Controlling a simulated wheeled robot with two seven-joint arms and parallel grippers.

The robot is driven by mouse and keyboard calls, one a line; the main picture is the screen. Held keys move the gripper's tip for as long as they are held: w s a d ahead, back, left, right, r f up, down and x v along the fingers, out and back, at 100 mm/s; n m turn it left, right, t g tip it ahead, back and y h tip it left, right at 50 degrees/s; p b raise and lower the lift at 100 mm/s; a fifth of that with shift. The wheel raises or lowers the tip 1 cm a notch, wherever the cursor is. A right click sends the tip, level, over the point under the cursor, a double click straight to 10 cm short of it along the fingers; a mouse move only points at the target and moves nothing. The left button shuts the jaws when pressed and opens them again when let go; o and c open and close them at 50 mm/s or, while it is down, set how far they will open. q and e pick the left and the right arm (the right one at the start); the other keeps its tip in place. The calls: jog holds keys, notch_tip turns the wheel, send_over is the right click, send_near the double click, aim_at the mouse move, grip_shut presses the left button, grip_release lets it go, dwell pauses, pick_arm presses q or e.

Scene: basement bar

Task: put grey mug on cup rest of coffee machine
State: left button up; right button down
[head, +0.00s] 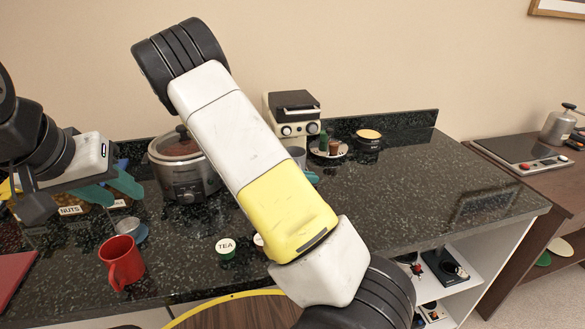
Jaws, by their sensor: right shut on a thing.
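The white and black coffee machine (293,110) stands at the back of the counter; my right arm crosses in front of it and hides its lower part and cup rest. My right gripper is almost wholly behind that arm; only a teal fingertip (312,177) shows, low in front of the machine. A small grey patch (297,156) beside the arm there looks like part of the grey mug, held in this gripper; whether it touches the cup rest is hidden. My left gripper (111,188) is at the left, its teal fingers apart and empty, above the counter.
A red mug (122,262) and a grey-blue cup-like item (131,229) stand near the left gripper. A slow cooker (184,170) is left of the arm. A plate with small items (329,150) and a black bowl (368,139) are right of the machine. The counter's right side is clear.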

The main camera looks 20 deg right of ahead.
jog(key=c, duration=1.5)
grip_release()
jog(key=shift+a+r, duration=0.15)
jog(key=shift+r, duration=0.05)
jog(key=v, duration=1.1)
jog(key=s+r+m+t+y, duration=0.1)
jog(key=s+r+m+y, duration=0.4)
jog(key=s+m, duration=0.1)
jog(key=s+a+r+m+t+y, duration=0.1)
jog(key=s+r+m+t+y, duration=0.1)
jog(key=s+r+m+y, duration=0.3)
jog(key=s+a+r+m+t+y, duration=0.1)
jog(key=s+r+m+y, duration=0.4)
jog(key=s+m, duration=0.3)
jog(key=shift+s+a+r, duration=0.1)
jog(key=shift+s+r, duration=0.25)
jog(key=shift+s, duration=0.3)
jog(key=shift+s+a+r, duration=0.15)
jog(key=shift+s+r, duration=0.15)
jog(key=shift+s, duration=0.35)
